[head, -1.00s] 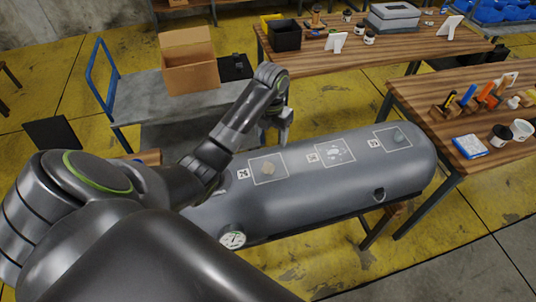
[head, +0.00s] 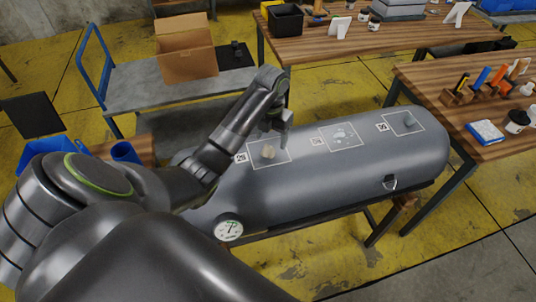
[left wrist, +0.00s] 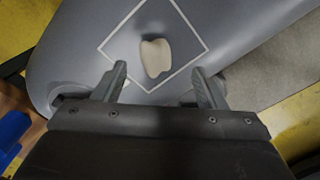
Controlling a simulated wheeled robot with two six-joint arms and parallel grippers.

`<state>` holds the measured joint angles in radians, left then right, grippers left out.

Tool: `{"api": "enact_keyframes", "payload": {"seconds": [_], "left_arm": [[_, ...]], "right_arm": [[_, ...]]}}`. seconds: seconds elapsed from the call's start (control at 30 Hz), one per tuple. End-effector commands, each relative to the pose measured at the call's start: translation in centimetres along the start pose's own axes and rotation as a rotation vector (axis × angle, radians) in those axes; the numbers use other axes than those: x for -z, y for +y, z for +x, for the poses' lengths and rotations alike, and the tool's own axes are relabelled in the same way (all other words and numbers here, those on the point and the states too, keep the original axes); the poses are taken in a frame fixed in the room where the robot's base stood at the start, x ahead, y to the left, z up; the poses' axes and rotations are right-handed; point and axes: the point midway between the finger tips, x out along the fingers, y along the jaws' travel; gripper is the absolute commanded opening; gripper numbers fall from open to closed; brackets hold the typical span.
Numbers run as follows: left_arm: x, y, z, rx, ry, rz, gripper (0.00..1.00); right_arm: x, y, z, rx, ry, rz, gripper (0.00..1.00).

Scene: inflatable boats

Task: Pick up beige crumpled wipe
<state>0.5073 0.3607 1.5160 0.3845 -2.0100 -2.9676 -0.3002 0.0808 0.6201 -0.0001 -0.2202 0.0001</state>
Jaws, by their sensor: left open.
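The beige crumpled wipe (head: 268,152) lies in the left white-outlined square on top of the grey inflatable tube (head: 320,190). In the left wrist view the wipe (left wrist: 155,57) sits inside the white outline, ahead of and between the two fingers. My left gripper (head: 281,138) is just behind and above the wipe in the head view. In the left wrist view my left gripper (left wrist: 159,70) is open and empty, with a finger to each side of the wipe and not touching it. My right gripper is not in view.
The tube also bears a middle square (head: 342,137) with pale marks and a right square with a grey-blue lump (head: 409,119). A cart with a cardboard box (head: 186,52) and wooden tables (head: 440,78) stand behind and right.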

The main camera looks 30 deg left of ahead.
Motion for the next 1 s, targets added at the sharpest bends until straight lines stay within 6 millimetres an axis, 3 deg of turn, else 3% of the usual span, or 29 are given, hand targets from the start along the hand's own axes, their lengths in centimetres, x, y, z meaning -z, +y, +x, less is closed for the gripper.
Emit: {"api": "enact_keyframes", "payload": {"seconds": [0.17,0.23,0.4,0.7,1.0], "left_arm": [[0.3,0.3,1.9,0.000,0.001,0.000,0.65],[0.6,0.5,2.3,0.001,0.006,-0.002,0.65],[0.6,0.6,4.5,0.001,0.002,-0.001,0.65],[0.5,0.6,5.0,0.000,0.000,0.000,0.64],[0.5,0.6,5.0,0.000,0.000,0.000,0.25]], "right_arm": [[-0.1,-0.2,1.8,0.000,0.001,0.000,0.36],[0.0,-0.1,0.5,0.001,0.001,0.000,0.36],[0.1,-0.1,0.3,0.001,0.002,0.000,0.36],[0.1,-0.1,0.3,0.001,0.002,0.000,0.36],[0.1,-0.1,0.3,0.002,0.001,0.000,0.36]]}}
